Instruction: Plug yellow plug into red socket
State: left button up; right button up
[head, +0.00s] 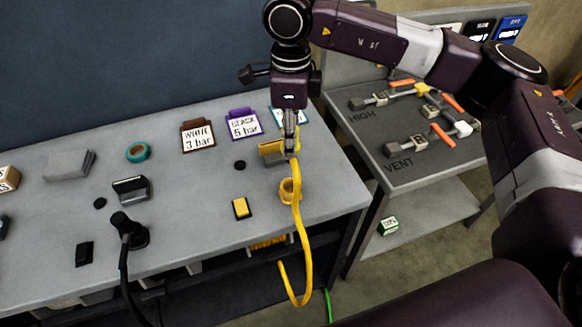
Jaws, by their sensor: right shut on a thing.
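My right gripper (290,150) points down over the right end of the grey workbench, shut on the top end of a yellow cable. The yellow plug there is mostly hidden by the fingers. The yellow cable (297,225) hangs past the bench's front edge and curls up at its lower end. A round yellow holder (287,191) stands on the bench just below the gripper, beside the cable. A yellow-faced flap (271,151) stands directly left of the fingers; I cannot tell whether they touch. I see no red socket. My left gripper is not in view.
A black plug (127,232) with a black cable stands on the workbench (200,185). A valve panel (410,120) marked HIGH and VENT is at right, across a gap.

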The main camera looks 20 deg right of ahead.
notch_tip(320, 180, up, 7)
jog(key=shift+b, duration=0.55)
jog(key=shift+r+p, duration=0.85)
jog(key=shift+r, duration=0.75)
